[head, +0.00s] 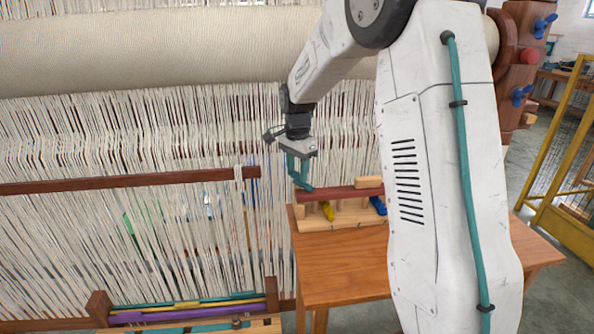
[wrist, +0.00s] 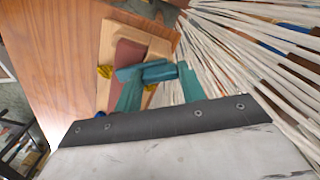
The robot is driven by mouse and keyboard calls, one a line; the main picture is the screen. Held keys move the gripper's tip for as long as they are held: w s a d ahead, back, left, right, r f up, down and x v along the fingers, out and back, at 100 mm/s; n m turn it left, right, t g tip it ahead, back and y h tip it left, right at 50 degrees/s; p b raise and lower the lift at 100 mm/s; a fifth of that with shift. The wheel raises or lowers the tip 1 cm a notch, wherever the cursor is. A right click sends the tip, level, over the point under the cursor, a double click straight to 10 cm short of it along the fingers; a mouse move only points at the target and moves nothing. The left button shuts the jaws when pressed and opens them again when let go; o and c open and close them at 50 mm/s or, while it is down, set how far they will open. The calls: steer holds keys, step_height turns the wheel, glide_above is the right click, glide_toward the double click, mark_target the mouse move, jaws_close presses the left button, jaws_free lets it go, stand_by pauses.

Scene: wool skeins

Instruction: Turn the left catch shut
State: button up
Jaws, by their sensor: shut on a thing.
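A pale wooden rack (head: 345,219) stands on the small table, with a dark red bar (head: 345,191) along its top. It also shows in the wrist view, its red bar (wrist: 126,54) partly covered by my fingers. My gripper (head: 303,186) is at the left end of the bar, its teal fingers pointing down. A pale wooden block (head: 369,182) lies at the bar's right end.
A yellow skein (head: 327,210) and a blue skein (head: 378,205) show under the bar. The loom's white threads (head: 190,130) rise close behind and to the left of the rack. The table's front (head: 345,270) is bare. A yellow railing (head: 565,150) stands at the right.

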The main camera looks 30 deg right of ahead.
mark_target(297, 172)
steer(key=shift+r+m, duration=0.1)
steer(key=shift+m, duration=0.4)
steer(key=o, duration=1)
step_height(297, 172, up, 8)
steer(key=shift+f, duration=0.1)
stand_by(0.4)
